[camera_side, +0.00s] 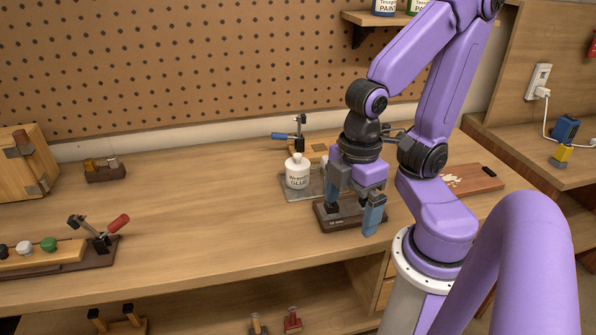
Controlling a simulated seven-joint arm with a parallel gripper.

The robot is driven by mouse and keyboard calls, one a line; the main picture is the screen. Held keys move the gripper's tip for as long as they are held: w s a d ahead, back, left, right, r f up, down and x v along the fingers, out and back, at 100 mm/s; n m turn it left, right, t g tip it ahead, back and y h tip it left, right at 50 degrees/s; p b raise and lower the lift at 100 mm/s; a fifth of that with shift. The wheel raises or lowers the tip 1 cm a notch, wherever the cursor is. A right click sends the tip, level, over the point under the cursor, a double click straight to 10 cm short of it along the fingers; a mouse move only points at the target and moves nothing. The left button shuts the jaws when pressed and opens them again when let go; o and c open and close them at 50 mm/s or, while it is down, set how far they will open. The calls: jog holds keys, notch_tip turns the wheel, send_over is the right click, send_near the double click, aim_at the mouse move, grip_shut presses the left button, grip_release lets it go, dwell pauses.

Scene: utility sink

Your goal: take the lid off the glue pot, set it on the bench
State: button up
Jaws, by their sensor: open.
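The glue pot (297,180) is a small white pot with a printed label, upright on a grey plate (290,194) on the wooden bench (190,210). Its white lid (296,160) with a small knob appears seated on top. My gripper (354,207) is to the right of the pot, apart from it, and points down. Its fingers are spread, with nothing visible between them. They are over or in front of a dark block (345,221); I cannot tell whether they touch it.
A toggle clamp with a blue handle (283,136) stands just behind the pot. A red-handled clamp (118,224) is at the front left. A cutting board (474,179) lies behind my arm at right.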

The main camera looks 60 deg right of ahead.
jog(key=shift+w, duration=0.1)
jog(key=w+r+m, duration=0.2)
jog(key=w+m, duration=0.6)
notch_tip(320, 180, up, 4)
jog(key=m, duration=2.3)
send_over(298, 154)
notch_tip(298, 154, down, 17)
jog(key=shift+a, duration=0.1)
jog(key=c, duration=1)
